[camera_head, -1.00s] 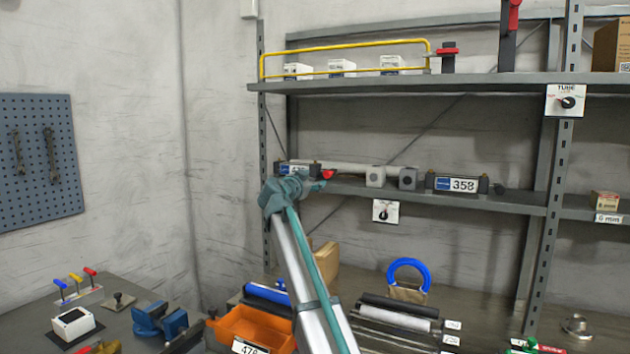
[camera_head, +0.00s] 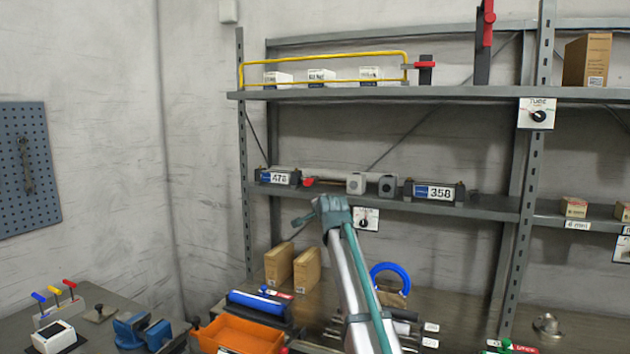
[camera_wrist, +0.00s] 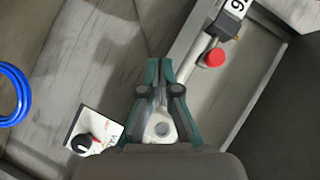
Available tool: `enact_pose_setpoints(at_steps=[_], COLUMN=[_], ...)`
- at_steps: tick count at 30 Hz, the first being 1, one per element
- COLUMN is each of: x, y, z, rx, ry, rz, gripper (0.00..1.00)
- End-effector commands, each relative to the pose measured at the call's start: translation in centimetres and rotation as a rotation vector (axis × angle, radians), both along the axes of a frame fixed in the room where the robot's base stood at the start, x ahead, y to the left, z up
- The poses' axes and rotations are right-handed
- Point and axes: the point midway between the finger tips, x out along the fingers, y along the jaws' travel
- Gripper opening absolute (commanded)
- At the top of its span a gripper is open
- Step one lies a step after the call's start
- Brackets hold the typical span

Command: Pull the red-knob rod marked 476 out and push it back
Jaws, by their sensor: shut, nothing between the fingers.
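The housing marked 476 (camera_head: 280,178) sits at the left end of the middle shelf. Its red knob (camera_head: 309,182) shows just right of it. In the wrist view the red knob (camera_wrist: 214,58) is up and right of my fingertips, next to a dark block with a partly cut-off label (camera_wrist: 232,12). A pale tube (camera_wrist: 189,66) runs beside the knob. My gripper (camera_head: 299,220) is shut and empty, in front of and below the shelf edge. The fingertips also show in the wrist view (camera_wrist: 158,64), apart from the knob.
A second housing marked 358 (camera_head: 439,192) and grey blocks (camera_head: 356,183) stand right on the same shelf. A dial plate (camera_head: 366,219) hangs below the shelf edge, close to my gripper. A blue ring (camera_head: 389,268) and an orange bin (camera_head: 246,334) are lower down.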

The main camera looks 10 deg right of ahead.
Motion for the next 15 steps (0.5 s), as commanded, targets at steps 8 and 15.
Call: enact_pose_setpoints(at_steps=[8, 15], x=[-2.8, -4.1], y=[-4.9, -7.5], z=[3.6, 5.8], rx=[0.325, 0.481], ry=[-0.117, -0.193], rz=[0.098, 0.127], gripper=[0.00, 0.00])
